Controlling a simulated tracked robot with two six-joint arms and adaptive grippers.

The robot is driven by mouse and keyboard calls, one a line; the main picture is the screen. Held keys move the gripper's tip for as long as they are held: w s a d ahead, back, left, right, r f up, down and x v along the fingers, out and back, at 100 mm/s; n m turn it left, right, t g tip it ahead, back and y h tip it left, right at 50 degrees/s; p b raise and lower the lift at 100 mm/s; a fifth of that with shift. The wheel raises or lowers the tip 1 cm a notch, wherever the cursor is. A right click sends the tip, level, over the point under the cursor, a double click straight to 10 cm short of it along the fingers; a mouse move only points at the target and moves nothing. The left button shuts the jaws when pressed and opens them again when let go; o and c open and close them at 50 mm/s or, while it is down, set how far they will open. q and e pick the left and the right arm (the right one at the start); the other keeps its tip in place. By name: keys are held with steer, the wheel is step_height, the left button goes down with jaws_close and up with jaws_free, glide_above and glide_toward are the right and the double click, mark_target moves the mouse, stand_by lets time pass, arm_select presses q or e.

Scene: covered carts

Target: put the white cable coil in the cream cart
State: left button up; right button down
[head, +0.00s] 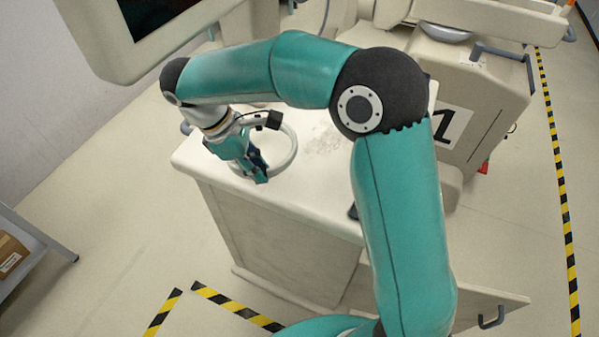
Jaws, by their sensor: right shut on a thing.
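The white cable coil (294,152) is a pale ring at the left part of a cream cart's top. My right gripper (260,172) reaches down over the near left side of the ring and is shut on it. I cannot tell whether the coil still touches the top. The cream cart (285,245) stands in the middle, with a flat pale top and plain side. My right arm hides much of its right side. My left gripper is out of view.
A panel with a dark handle (491,318) juts out low at the right. Another cream unit marked "1" (452,127) stands behind right. A screen (150,15) hangs at the upper left. A shelf with a cardboard box (12,255) is at the left edge. The floor at left is clear.

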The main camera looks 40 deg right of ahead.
glide_above(305, 187)
steer(key=a, duration=0.1)
steer(key=shift+w+p, duration=0.3)
steer(key=shift+w, duration=0.1)
step_height(305, 187, down, 3)
steer(key=shift+s+p, duration=0.15)
steer(key=shift+p, duration=0.15)
steer(key=shift+f, duration=0.25)
steer(key=shift+f, duration=0.15)
steer(key=c, duration=1.1)
jaws_free()
steer(key=shift+o, duration=0.2)
